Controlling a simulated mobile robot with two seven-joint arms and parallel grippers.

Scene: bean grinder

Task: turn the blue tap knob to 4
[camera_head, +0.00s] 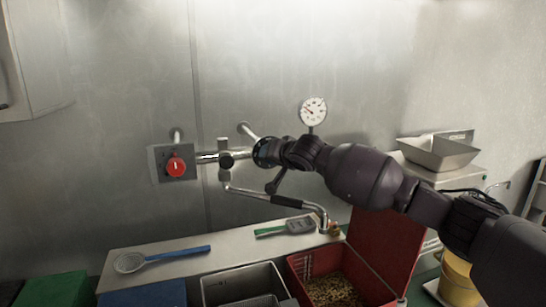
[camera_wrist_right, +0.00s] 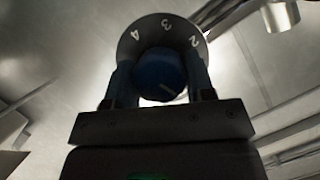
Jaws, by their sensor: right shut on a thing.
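The blue tap knob (camera_wrist_right: 158,72) shows in the right wrist view, in front of a grey dial plate (camera_wrist_right: 128,42) with the numbers 4, 3 and 2 along its rim. A short pale line lies on the knob's lower right; I cannot tell which number it marks. My right gripper (camera_wrist_right: 158,80) is shut on the knob, one finger on each side. In the head view my right gripper (camera_head: 264,153) is at the right end of the horizontal tap pipe (camera_head: 240,155) and hides the knob. My left gripper is not in view.
A red switch (camera_head: 176,166) is on the wall at left, and a gauge (camera_head: 313,111) stands above my right arm. A spout (camera_head: 250,192) runs below the pipe. A counter (camera_head: 130,254) holds a strainer (camera_head: 130,262); a red bin (camera_head: 312,262) holds beans.

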